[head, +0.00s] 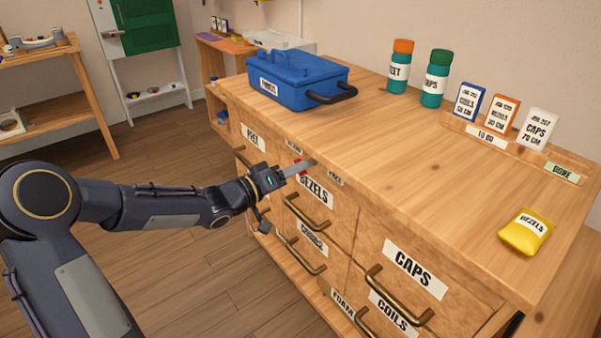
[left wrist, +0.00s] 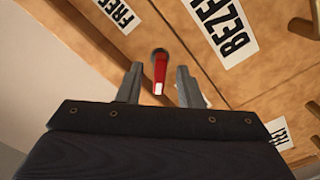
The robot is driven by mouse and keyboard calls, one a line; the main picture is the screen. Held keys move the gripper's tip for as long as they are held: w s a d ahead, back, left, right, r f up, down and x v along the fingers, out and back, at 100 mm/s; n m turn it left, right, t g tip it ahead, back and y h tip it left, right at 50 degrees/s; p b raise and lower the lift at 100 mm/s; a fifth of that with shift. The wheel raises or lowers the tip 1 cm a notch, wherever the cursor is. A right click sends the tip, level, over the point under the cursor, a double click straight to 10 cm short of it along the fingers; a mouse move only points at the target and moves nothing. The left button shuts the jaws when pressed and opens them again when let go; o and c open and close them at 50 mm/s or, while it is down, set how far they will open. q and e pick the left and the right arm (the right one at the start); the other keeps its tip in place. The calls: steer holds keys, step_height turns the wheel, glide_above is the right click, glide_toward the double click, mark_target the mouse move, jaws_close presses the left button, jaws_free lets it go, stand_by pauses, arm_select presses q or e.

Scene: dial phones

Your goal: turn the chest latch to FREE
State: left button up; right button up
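The chest latch is a small red lever (left wrist: 160,72) with a white tip, pivoting on the wooden chest front above the BEZELS drawer label (left wrist: 224,28). In the left wrist view it points down toward my left gripper (left wrist: 160,88), nearly midway between the fingers. The fingers are open, one each side, with gaps; I cannot tell how deep they reach. A FREE label (left wrist: 117,12) is up and left of the latch. Another small label is partly hidden behind the right finger. In the head view, my left gripper (head: 297,170) mostly hides the latch (head: 303,166). My right gripper is out of view.
Brass drawer handles (head: 308,213) stick out below the latch. On the chest top stand a blue toolbox (head: 298,76), two bottles (head: 435,85), a card rack (head: 490,145) and a yellow BEZELS packet (head: 526,232).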

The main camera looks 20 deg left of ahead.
arm_select(q)
steer(key=shift+x, duration=1.05)
steer(key=shift+s, duration=0.1)
steer(key=shift+c, duration=0.4)
jaws_close()
